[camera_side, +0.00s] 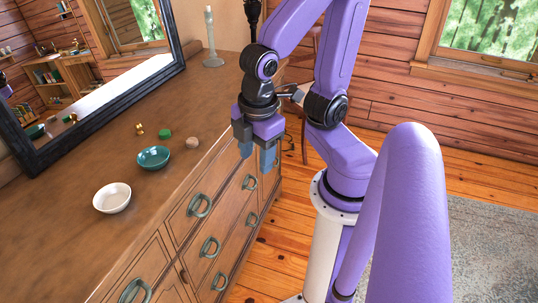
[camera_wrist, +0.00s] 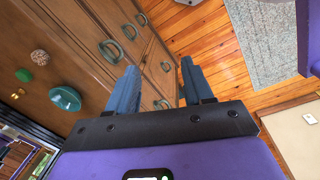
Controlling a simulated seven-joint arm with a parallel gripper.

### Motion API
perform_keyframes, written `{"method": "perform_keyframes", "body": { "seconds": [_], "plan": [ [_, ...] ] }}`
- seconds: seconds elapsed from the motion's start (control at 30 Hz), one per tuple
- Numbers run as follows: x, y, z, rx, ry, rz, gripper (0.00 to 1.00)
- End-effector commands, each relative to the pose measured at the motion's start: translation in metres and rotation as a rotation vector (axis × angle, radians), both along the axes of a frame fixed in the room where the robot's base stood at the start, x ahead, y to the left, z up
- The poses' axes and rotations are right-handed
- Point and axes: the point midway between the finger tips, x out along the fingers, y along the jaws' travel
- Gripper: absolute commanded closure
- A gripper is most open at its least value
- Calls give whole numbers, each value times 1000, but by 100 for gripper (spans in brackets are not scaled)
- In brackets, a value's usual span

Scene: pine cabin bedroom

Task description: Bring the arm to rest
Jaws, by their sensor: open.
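My gripper (camera_side: 256,155) hangs past the front edge of the wooden dresser (camera_side: 120,215), fingers pointing down, touching nothing. In the wrist view my gripper (camera_wrist: 158,88) shows its two blue-grey fingers spread apart with nothing between them. Drawer fronts and the plank floor lie beyond the fingers. My purple arm is bent above a white column at the right of the side view.
On the dresser stand a white bowl (camera_side: 112,198), a teal bowl (camera_side: 154,158), a green item (camera_side: 165,133), a tan round item (camera_side: 192,143), a small gold item (camera_side: 139,129) and a candlestick (camera_side: 211,40). A mirror (camera_side: 100,75) leans behind. Drawer handles (camera_side: 209,247) stick out in front.

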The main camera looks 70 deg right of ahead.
Motion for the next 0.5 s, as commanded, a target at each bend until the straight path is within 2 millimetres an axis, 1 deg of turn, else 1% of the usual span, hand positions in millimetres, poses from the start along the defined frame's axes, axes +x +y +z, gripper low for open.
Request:
{"method": "perform_keyframes", "body": {
  "seconds": [0.03, 0.1, 0.17, 0.27, 0.5],
  "plan": [
    [-11, 0, 1, 31, 18, -22, 49],
    [-21, 1, 2, 59, 39, -44, 49],
    [-26, 2, 3, 72, 51, -57, 49],
    [-29, 2, 3, 80, 57, -63, 49],
    [-29, 2, 3, 77, 57, -61, 49]
  ]
}}
